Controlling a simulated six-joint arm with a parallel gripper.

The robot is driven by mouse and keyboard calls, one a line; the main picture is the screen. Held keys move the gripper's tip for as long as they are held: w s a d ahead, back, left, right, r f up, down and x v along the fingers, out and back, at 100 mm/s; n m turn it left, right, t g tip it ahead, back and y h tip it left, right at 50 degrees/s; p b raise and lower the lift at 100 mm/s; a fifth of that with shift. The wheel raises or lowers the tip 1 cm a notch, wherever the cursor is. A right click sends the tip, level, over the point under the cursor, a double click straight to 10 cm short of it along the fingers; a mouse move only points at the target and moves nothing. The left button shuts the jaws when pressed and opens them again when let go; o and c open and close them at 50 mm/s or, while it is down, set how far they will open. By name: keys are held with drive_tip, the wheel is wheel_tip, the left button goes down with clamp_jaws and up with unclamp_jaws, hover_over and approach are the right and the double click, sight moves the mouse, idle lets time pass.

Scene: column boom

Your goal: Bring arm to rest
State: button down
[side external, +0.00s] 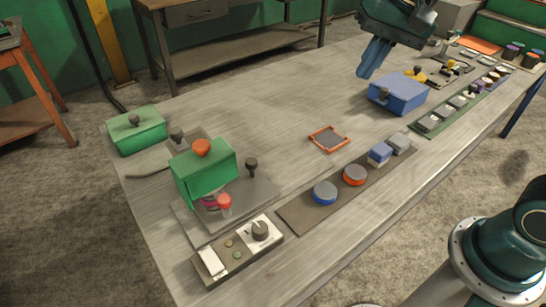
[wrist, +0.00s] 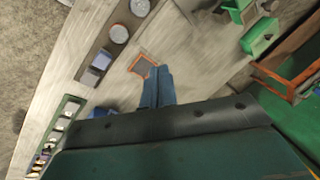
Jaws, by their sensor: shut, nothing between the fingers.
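My gripper (side external: 373,58) is in the air above the far right part of the long grey table (side external: 260,105). It points down, and its two blue fingers are shut together with nothing between them. In the wrist view the closed fingers (wrist: 157,88) show over the bare table top, next to an orange-framed square (wrist: 142,65) in the picture. In the side view that orange-framed square (side external: 329,139) lies flat on the table, well apart from the gripper. A blue box with a dark knob (side external: 398,95) stands below and right of the fingers.
A green box (side external: 203,172) with an orange knob stands at the near left, by a control box (side external: 238,248) with a dial. Another green box (side external: 136,131) is at the left edge. A dark strip (side external: 300,210) holds round and square pieces. A green tray (side external: 430,128) holds small parts. The table's middle is clear.

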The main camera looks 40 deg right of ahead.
drive_tip(key=s+d+f+n+t+h, duration=0.1)
drive_tip(key=s+d+n, duration=0.2)
drive_tip(key=s, duration=0.5)
drive_tip(key=s+d+n+t+h, duration=0.1)
drive_tip(key=s+d+n, duration=0.2)
drive_tip(key=s, duration=0.5)
drive_tip(key=shift+f+n+t, duration=0.3)
drive_tip(key=shift+f+t, duration=0.05)
drive_tip(key=shift+t, duration=0.05)
